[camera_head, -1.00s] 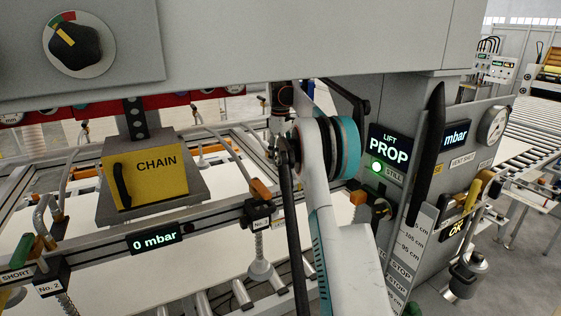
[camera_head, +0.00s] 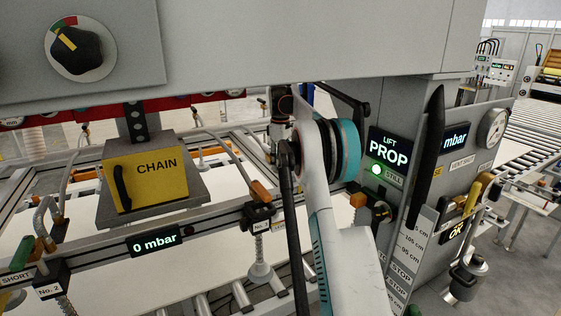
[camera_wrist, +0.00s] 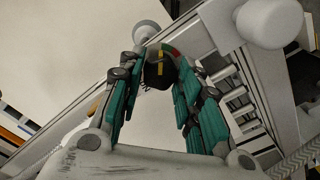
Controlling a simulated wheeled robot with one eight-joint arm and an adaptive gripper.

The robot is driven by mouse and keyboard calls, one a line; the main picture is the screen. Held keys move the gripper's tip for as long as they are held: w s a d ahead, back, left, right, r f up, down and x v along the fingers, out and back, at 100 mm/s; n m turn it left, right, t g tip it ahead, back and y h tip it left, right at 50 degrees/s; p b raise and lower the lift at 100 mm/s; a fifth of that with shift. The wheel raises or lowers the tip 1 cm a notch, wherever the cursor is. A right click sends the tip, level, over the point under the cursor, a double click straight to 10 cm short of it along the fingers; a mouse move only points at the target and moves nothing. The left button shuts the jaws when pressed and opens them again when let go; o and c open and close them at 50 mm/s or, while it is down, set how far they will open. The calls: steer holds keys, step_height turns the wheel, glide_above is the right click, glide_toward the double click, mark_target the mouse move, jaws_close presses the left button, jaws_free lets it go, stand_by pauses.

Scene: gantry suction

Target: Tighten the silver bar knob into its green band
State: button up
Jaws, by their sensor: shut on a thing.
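In the wrist view, a dark knob (camera_wrist: 158,74) with a yellow pointer mark sits between the fingers, with a small red and green arc behind it. I cannot make out a silver bar on it. My gripper (camera_wrist: 160,90), with teal-padded fingers, is shut on this knob, and the fingers hide its sides. Where the pointer stands against the green is too small to tell. In the head view, the gripper and held knob are hidden or cannot be made out near my white arm. A larger black knob (camera_head: 77,48) on a red and green dial is on the upper left panel, apart from my arm.
A grey beam spans the top. A yellow CHAIN box (camera_head: 150,180) and a 0 mbar display (camera_head: 154,241) are left of my arm. A PROP display (camera_head: 388,152) with a lit green lamp (camera_head: 376,169) and a black handle (camera_head: 429,160) are close on its right.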

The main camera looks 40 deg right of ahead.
steer(key=n+p, duration=0.1)
steer(key=n, duration=0.3)
steer(key=shift+n+p, duration=0.3)
steer(key=o, duration=1.1)
steer(key=shift+r, duration=0.1)
step_height(320, 180, up, 12)
steer(key=shift+f, duration=0.1)
